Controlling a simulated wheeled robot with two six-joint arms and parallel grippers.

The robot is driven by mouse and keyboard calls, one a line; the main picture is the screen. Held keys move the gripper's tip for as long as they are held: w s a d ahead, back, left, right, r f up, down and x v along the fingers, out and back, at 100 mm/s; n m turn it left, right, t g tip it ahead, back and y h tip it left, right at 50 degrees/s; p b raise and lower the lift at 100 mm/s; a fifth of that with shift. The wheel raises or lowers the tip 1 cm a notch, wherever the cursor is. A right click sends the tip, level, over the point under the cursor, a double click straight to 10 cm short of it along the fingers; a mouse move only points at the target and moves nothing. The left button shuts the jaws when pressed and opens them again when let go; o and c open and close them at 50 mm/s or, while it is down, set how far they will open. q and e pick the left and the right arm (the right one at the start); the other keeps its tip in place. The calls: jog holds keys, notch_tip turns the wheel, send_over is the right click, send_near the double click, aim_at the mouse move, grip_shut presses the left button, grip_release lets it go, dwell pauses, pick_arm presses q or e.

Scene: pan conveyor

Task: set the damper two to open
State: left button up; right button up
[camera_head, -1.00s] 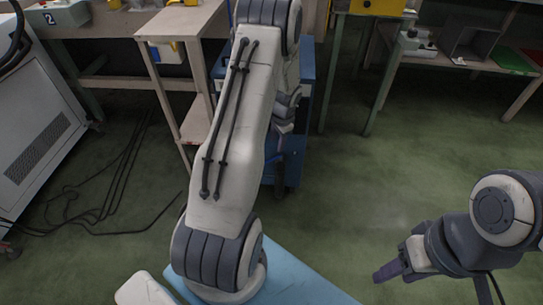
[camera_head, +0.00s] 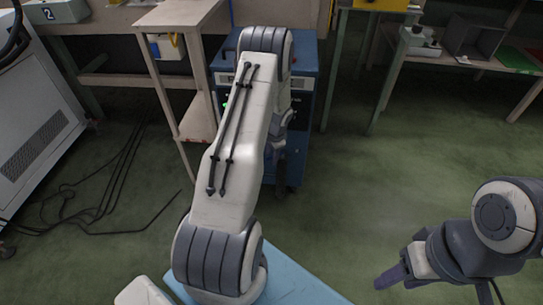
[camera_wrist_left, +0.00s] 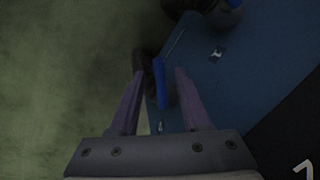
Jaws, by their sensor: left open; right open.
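No part in view is clearly readable as damper two. A box marked "2" (camera_head: 55,12) stands on the bench at the top left of the head view, its top cut off. My left gripper (camera_head: 280,165) hangs in front of a blue cabinet (camera_head: 308,60), mostly behind my forearm. In the left wrist view its fingers (camera_wrist_left: 159,75) are open, with a bright blue bar (camera_wrist_left: 159,90) showing between them; I cannot tell whether they touch it. The blue cabinet face (camera_wrist_left: 235,85) is on the right. My right gripper (camera_head: 390,278) hangs over the floor at lower right, away from everything.
A wooden stand (camera_head: 185,14) is left of the cabinet. A grey machine (camera_head: 35,130) stands far left, with black cables (camera_head: 105,190) on the floor. A table with a dark bin (camera_head: 472,38) stands at upper right. The green floor (camera_head: 350,200) between is clear.

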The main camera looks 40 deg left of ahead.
pick_arm(q)
grip_shut()
jog(key=shift+w+r, duration=0.1)
dwell(1.2)
